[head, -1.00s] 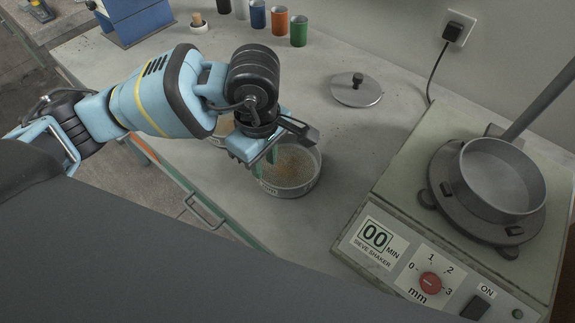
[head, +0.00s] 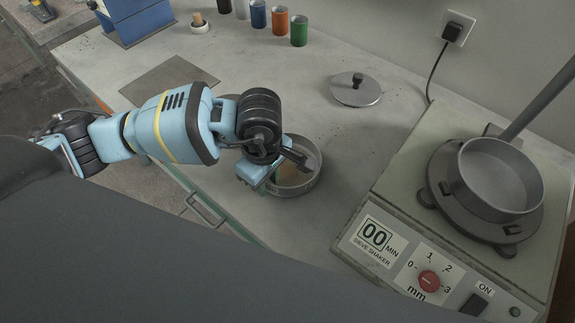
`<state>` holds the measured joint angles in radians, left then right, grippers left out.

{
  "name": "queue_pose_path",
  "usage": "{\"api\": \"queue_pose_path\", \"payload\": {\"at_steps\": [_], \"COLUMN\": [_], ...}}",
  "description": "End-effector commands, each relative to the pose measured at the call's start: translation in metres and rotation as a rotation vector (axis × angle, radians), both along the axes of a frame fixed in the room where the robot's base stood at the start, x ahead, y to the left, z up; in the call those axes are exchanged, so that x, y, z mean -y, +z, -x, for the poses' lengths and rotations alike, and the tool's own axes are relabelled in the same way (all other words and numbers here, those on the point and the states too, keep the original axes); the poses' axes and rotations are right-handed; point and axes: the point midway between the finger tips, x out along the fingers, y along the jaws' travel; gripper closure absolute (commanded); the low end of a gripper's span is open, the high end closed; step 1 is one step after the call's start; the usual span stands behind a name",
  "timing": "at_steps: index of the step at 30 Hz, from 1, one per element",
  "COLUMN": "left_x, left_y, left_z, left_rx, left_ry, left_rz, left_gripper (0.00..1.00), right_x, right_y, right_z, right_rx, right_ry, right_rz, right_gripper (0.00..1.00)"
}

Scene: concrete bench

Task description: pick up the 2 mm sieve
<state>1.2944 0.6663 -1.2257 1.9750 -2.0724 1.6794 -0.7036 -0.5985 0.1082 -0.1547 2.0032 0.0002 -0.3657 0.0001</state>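A round metal sieve (head: 312,180) with some brownish material inside stands on the bench, left of the shaker. Its label is too small to read, so I cannot tell whether it is the 2 mm one. My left gripper (head: 277,172) is pointed down at this sieve's left side and covers part of its rim and inside. The fingertips are mostly hidden, and I cannot tell whether they touch the rim. Another round sieve or pan (head: 500,180) sits on the sieve shaker (head: 400,200) at the right. My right gripper is not in view.
A lid with a black knob (head: 356,94) lies behind the sieve. Several coloured cups, including a green one (head: 299,32), stand along the wall. A grey mat (head: 165,80) lies at the left. The shaker's display reads 00. The bench between lid and sieve is free.

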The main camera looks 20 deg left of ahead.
Motion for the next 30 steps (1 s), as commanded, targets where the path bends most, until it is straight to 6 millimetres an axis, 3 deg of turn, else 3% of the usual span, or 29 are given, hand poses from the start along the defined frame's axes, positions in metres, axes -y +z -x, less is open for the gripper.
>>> {"api": "queue_pose_path", "payload": {"at_steps": [1,7,23,30], "left_x": [0.0,0.0,0.0,0.001], "left_y": [0.0,0.0,0.003,0.025], "left_z": [0.0,0.0,-0.001,-0.001], "left_rx": [0.0,0.0,0.002,0.004], "left_ry": [0.0,0.0,0.0,0.0], "left_rz": [0.0,0.0,0.002,0.003], "left_gripper": [0.75,1.0,1.0,1.0], "right_x": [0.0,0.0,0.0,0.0], "right_y": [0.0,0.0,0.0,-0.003], "right_z": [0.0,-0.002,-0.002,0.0], "right_rx": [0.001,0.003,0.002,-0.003], "right_ry": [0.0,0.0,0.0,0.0], "right_rz": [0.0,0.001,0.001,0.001], "right_gripper": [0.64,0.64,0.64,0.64]}}
